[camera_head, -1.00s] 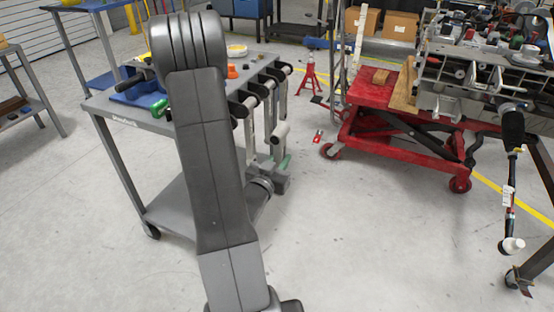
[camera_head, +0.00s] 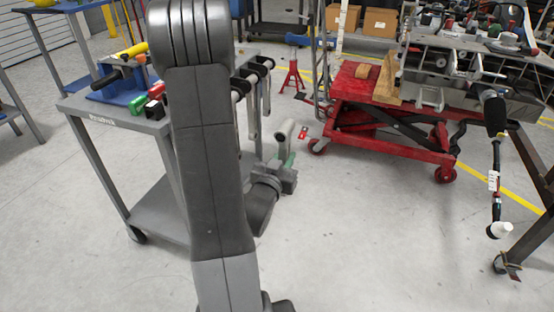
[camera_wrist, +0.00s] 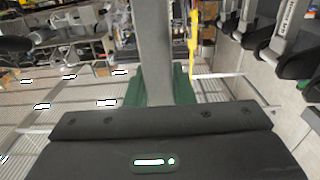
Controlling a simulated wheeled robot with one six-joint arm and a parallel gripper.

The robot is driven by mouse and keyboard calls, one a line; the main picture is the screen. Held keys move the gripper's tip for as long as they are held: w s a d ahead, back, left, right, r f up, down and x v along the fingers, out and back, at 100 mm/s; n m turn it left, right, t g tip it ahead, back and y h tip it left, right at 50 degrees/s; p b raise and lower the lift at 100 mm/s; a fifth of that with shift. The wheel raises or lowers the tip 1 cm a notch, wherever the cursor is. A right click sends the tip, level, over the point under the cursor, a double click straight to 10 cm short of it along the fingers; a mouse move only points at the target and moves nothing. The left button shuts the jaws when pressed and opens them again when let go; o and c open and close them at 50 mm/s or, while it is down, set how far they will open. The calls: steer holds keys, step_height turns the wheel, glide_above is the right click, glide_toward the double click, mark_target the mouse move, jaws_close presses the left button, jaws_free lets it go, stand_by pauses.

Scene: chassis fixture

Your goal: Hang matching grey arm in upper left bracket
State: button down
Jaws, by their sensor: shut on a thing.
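My gripper (camera_head: 284,168), with green fingers, is shut on a grey arm (camera_head: 283,137) with a pale round end. It holds the arm upright, clear of the floor, just right of the grey cart. In the wrist view the held arm (camera_wrist: 153,45) is a grey bar between the green fingers (camera_wrist: 135,92). The metal chassis fixture (camera_head: 428,77) is at the right. A black-and-white arm (camera_head: 495,165) hangs from its near side. I cannot make out the upper left bracket clearly.
More arms hang by black ends at the grey cart's (camera_head: 103,119) right edge; they also show in the wrist view (camera_wrist: 293,35). A red lift table (camera_head: 352,87) stands by the fixture. A red jack stand (camera_head: 292,75) is behind. Floor between cart and fixture is clear.

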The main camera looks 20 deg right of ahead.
steer(key=shift+s+d+b, duration=0.45)
steer(key=shift+s+d, duration=0.2)
steer(key=shift+d, duration=0.25)
steer(key=shift+s+d+b, duration=0.4)
steer(key=shift+s+d, duration=0.2)
steer(key=shift+d, duration=0.25)
